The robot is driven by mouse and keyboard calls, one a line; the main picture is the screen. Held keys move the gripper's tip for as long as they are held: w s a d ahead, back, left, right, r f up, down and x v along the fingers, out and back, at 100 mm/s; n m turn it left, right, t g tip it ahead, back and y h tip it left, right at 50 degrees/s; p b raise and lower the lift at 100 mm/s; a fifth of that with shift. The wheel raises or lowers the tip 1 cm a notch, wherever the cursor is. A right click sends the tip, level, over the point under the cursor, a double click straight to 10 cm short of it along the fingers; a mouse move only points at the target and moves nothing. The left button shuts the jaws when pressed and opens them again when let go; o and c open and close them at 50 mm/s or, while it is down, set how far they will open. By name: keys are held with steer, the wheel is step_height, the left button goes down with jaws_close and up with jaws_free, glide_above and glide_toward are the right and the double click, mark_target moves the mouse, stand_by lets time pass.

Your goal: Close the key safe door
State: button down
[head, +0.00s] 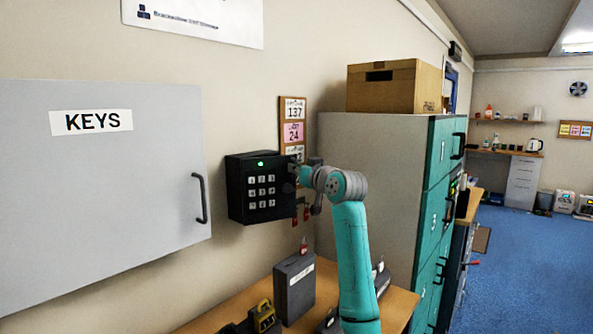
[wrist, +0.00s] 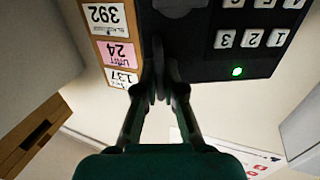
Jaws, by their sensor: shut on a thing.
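The key safe (head: 243,200) is a black box on the wall with a keypad door (head: 264,188) and a lit green light. A round knob (head: 288,187) is on the door's right side. My gripper (head: 296,173) is at the door's right edge. The fingers and arm hide part of that edge. I cannot tell how wide the door stands open. Red-tagged keys (head: 300,213) show below its right side.
A grey KEYS cabinet (head: 100,190) with a black handle is at left. A notice board (head: 292,110) hangs behind the safe. Below is a wooden bench (head: 240,313) with a dark grey box (head: 295,286). Teal-fronted lockers (head: 380,150) stand right, with open blue floor (head: 520,260) beyond.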

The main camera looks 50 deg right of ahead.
steer(key=c, duration=1.3)
jaws_free()
steer(key=shift+o, duration=0.2)
steer(key=v, duration=1.2)
